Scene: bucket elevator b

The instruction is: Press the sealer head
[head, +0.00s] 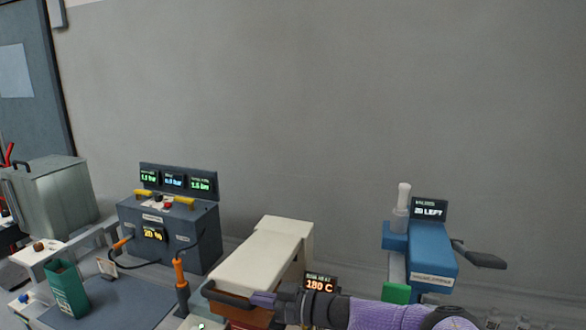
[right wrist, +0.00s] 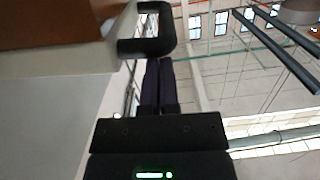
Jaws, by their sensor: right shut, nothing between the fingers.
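The sealer head (head: 262,254) is a long cream block, raised and tilted, with a black handle (head: 228,294) at its front end and a brown underside (head: 235,312). A display (head: 319,285) beside it reads 180 C. My right gripper (head: 262,298) comes in from the right, shut and empty, with its fingertips at the right end of the handle. In the right wrist view the shut fingers (right wrist: 159,68) point up just below the black handle (right wrist: 153,42); I cannot tell whether they touch it. The head's brown underside (right wrist: 55,22) shows there too. My left gripper is not in view.
A dark control box (head: 170,232) with displays stands left of the sealer, with an orange-handled tool (head: 180,273) in front. A green bin (head: 68,288) stands farther left. A blue machine (head: 430,252) with a display reading 20 LEFT stands at the right.

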